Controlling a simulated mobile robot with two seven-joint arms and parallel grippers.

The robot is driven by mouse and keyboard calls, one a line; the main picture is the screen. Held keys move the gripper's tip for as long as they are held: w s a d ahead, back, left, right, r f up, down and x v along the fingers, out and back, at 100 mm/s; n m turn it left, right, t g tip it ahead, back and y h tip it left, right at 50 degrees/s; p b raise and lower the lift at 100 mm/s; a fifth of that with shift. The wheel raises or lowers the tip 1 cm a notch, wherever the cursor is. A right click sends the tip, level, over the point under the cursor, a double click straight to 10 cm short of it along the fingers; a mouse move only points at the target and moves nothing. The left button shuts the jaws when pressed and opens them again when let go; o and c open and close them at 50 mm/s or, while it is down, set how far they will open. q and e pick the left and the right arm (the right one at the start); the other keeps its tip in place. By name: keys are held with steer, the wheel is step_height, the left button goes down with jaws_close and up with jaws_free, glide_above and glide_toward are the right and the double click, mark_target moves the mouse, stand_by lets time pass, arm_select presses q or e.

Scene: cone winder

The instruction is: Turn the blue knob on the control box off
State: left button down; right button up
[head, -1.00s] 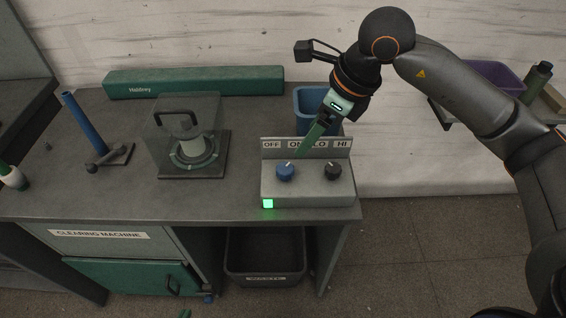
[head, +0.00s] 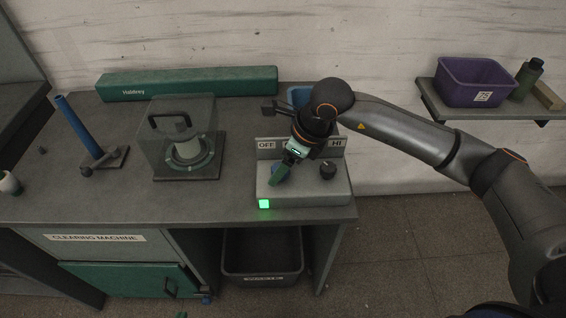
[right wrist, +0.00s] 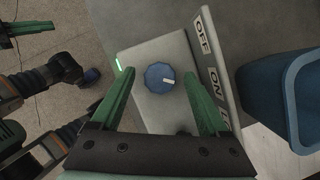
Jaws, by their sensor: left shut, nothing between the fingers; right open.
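The control box (head: 315,190) stands at the table's front right corner, its green lamp (head: 264,203) lit. Its blue knob (right wrist: 159,77) shows whole in the right wrist view, its white mark pointing toward the ON label (right wrist: 214,80), not OFF (right wrist: 202,35). In the head view my right gripper (head: 275,180) mostly hides the knob. In the right wrist view the right gripper's green fingers are open, one on each side of the knob, with gaps visible; contact is not evident. My left gripper (right wrist: 28,28) appears at the right wrist view's upper left, its green fingers together.
A black knob (head: 328,170) sits right of the blue one. A label plate rises behind the knobs. A blue bin (right wrist: 300,95) is behind the box. A clear-covered machine (head: 185,135) stands left of the box. A purple bin (head: 470,85) is on the wall shelf.

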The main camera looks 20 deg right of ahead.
steer(key=shift+c, duration=0.2)
jaws_close()
stand_by(0.3)
